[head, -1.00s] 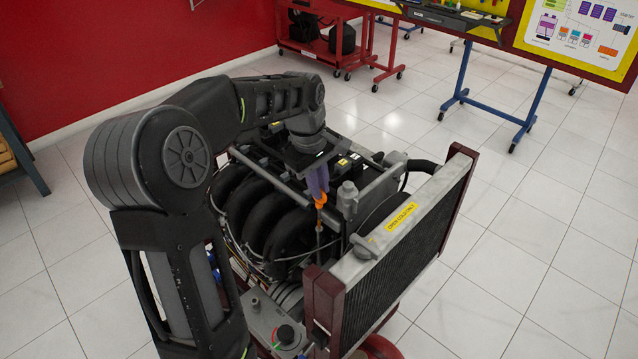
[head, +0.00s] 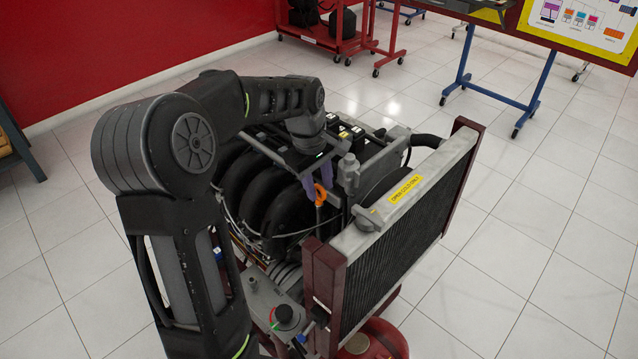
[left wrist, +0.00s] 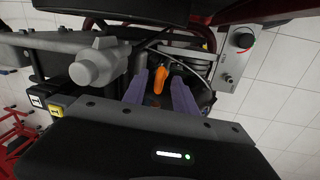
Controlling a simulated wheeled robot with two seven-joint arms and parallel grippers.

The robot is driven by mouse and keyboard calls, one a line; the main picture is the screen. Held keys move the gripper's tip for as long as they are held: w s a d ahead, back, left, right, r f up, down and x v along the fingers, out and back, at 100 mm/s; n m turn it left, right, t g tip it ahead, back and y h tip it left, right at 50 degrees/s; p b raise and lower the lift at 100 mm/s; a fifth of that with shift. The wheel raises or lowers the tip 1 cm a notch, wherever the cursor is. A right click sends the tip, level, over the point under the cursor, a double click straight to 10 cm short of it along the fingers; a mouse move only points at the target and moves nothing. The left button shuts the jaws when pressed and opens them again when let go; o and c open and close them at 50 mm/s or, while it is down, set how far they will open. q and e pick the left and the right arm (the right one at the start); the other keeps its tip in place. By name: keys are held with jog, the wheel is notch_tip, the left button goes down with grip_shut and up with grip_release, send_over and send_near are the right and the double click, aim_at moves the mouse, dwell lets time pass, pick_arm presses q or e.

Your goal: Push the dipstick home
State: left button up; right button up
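The dipstick's orange loop handle (head: 320,194) stands upright beside the black intake runners of the engine, low at the top of its tube. My left gripper (head: 303,184) is above and beside the handle, with its purple fingers spread apart. In the left wrist view the orange handle (left wrist: 161,79) shows between the two open fingers (left wrist: 160,88), with a gap on each side. The lower dipstick is hidden, and I cannot tell whether the handle is fully seated. My right gripper is not in view.
The radiator (head: 405,235) with a yellow label stands close to the right of the handle. A grey capped neck (head: 348,172) rises beside the fingers. Black intake runners (head: 268,195) lie to the left. Open tiled floor lies right of the engine stand.

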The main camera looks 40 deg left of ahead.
pick_arm(q)
jog(key=shift+r, duration=0.1)
notch_tip(320, 180, up, 8)
jog(key=s, duration=0.1)
jog(key=shift+s+a+f+b, duration=0.15)
jog(key=shift+f+b, duration=0.05)
jog(key=shift+b, duration=0.15)
dwell(0.6)
